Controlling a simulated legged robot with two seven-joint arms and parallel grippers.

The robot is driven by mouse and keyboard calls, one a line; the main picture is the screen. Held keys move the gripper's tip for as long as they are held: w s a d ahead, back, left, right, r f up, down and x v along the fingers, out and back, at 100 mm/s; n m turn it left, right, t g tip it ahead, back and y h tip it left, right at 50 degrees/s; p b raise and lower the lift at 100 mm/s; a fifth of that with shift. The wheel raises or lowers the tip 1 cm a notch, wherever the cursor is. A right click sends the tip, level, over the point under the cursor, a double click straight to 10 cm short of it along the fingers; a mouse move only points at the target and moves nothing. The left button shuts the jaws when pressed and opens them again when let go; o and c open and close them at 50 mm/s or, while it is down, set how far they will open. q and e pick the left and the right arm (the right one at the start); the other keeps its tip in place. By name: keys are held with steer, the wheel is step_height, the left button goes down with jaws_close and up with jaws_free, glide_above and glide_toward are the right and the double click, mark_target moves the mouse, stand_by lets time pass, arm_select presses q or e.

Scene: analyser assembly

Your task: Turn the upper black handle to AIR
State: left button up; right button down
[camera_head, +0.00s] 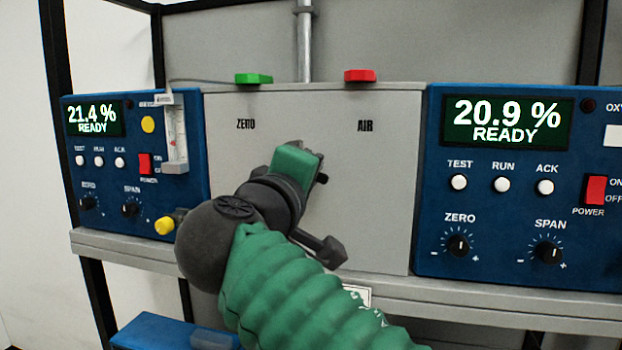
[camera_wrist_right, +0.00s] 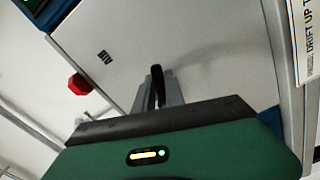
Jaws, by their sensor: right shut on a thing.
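The grey panel (camera_head: 370,200) between the two blue units carries the printed labels ZERO (camera_head: 245,124) at left and AIR (camera_head: 365,125) at right. My right arm reaches up in front of it, and my right gripper (camera_head: 318,170) is at the panel's middle, below and between the labels. In the right wrist view a dark, narrow handle (camera_wrist_right: 156,86) stands between the grey fingers of my right gripper (camera_wrist_right: 168,92), which is shut on it. The head view hides the handle behind the gripper, so its exact angle cannot be told. My left gripper is not in view.
A green cap (camera_head: 253,78) and a red cap (camera_head: 360,75) sit on the panel's top edge. The left unit reads 21.4 %, the right unit (camera_head: 520,200) 20.9 %, both READY. A black bar with a thick end (camera_head: 328,252) shows below my gripper. A shelf edge (camera_head: 480,297) runs beneath.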

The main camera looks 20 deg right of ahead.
steer(key=shift+a+r+n+p, duration=0.15)
steer(key=shift+n+p, duration=0.15)
steer(key=shift+n, duration=0.75)
steer(key=shift+a+r+n+p, duration=0.15)
steer(key=shift+n+p, duration=0.15)
steer(key=shift+n, duration=0.75)
steer(key=shift+d, duration=0.1)
